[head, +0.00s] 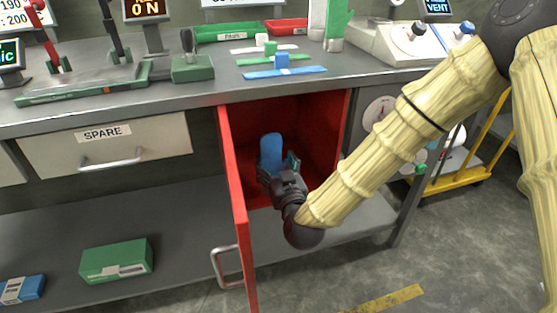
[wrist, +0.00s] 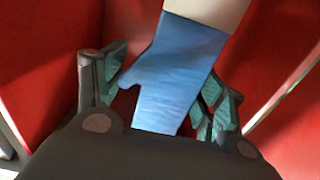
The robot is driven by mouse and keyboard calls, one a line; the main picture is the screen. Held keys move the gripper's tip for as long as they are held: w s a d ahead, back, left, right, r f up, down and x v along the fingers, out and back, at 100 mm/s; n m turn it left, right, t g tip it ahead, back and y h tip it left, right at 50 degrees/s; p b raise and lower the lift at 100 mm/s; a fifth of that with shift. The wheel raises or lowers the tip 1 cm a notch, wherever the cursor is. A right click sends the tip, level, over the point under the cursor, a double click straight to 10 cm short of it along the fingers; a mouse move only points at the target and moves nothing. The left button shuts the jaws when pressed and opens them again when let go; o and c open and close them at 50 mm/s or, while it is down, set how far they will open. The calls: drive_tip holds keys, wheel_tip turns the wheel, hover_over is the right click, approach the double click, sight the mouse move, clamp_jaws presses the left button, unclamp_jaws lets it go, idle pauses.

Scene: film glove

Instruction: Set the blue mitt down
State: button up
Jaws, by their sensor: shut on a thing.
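The blue mitt (head: 271,147) stands roughly upright in the mouth of the open red cabinet under the bench. My gripper (head: 279,168) reaches into the cabinet and is shut on the mitt's lower part. In the wrist view the blue mitt (wrist: 176,75) fills the space between the two green-padded fingers of my gripper (wrist: 160,95), with its thumb toward the left finger and a pale part at the top. Whether the mitt touches the cabinet floor is hidden by my gripper.
The red cabinet (head: 310,128) has its door (head: 235,200) swung open on the left, with a metal handle. Red walls (wrist: 45,60) surround my gripper closely. A green box (head: 115,262) lies on the lower shelf. Colored strips and trays sit on the bench top (head: 210,83).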

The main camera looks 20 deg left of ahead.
drive_tip(key=w+f+b, duration=0.1)
drive_tip(key=w, duration=0.2)
drive_tip(key=w+a+f+b, duration=0.1)
drive_tip(key=w+f+b, duration=0.1)
drive_tip(key=w, duration=0.2)
drive_tip(key=w+a+f+b, duration=0.1)
drive_tip(key=w, duration=0.3)
drive_tip(key=shift+a+f, duration=0.1)
drive_tip(key=shift+f, duration=0.3)
drive_tip(key=shift+s+r, duration=0.1)
drive_tip(key=o, duration=1.3)
drive_tip(key=shift+s, duration=0.1)
drive_tip(key=p+v, duration=0.3)
drive_tip(key=v, duration=0.8)
drive_tip(key=shift+s+d, duration=0.3)
